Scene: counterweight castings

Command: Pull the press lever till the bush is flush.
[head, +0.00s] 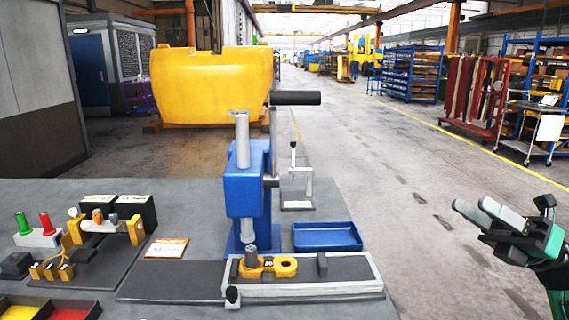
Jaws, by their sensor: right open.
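The blue arbor press (247,185) stands upright on the grey bench. Its lever has a dark grip (296,98) that sticks out to the right at the top. The press ram (248,232) hangs above a grey bush (252,257), which sits upright at the left end of a yellow casting (275,266) and stands proud of it. A gap between ram and bush is hard to judge. My right gripper (472,212) is at the right, open and empty, beyond the bench's edge and well apart from the lever. My left gripper is not in view.
A blue tray (327,237) and a small clamp stand (295,185) are right of the press. At left are a gauge fixture (105,225), red and green plugs (38,228) and an orange-edged card (167,248). Open floor lies between the bench and my right gripper.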

